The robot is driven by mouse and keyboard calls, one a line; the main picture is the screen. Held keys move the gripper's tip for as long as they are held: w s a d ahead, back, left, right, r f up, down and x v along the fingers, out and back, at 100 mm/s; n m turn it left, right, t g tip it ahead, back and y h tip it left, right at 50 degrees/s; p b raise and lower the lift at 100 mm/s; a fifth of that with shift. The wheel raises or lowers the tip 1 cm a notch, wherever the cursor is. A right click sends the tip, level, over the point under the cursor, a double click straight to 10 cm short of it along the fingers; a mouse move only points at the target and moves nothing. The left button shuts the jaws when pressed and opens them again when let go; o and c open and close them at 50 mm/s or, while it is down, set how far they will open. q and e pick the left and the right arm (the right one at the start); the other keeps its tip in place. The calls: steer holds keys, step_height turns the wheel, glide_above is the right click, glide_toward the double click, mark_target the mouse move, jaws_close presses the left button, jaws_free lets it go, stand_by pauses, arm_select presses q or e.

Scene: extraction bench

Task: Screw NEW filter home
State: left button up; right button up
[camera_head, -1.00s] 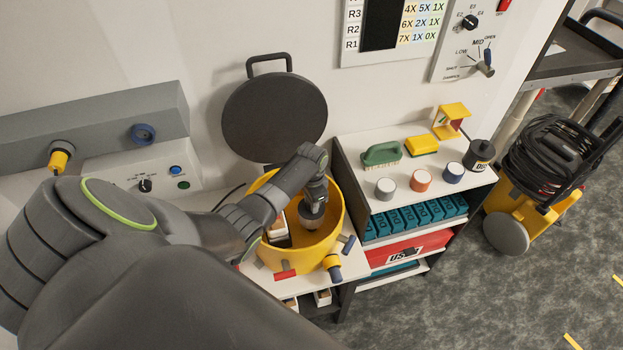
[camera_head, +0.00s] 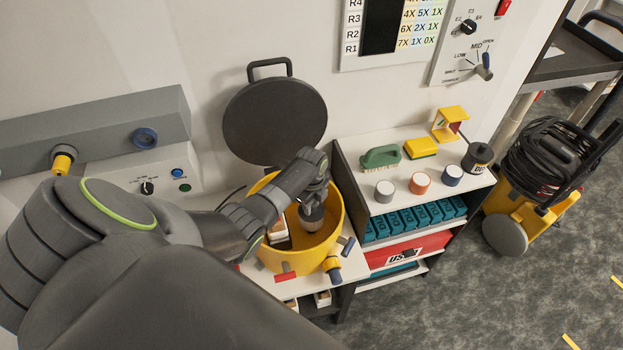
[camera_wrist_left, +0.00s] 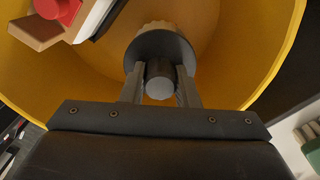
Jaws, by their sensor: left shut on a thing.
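My left gripper (camera_head: 313,203) reaches down into a round yellow tub (camera_head: 333,236). In the left wrist view its two fingers (camera_wrist_left: 160,85) are shut on the grey stub of the filter (camera_wrist_left: 161,48), which has a wide dark cap and a pale pleated body below. The filter points down toward the tub's inside and also shows in the head view (camera_head: 311,218). Its lower end is hidden, so I cannot tell whether it touches its seat. My right gripper is not in view.
Inside the tub, a white-and-brown block with a red part (camera_wrist_left: 58,10) lies beside the filter. The round dark lid (camera_head: 275,118) stands open against the wall. A shelf to the right holds a green brush (camera_head: 381,156) and several coloured-ringed jars (camera_head: 420,183).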

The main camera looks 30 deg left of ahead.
arm_select(q)
steer(key=m, duration=0.6)
steer(key=shift+m, duration=0.4)
steer(key=m, duration=0.7)
steer(key=o, duration=1.1)
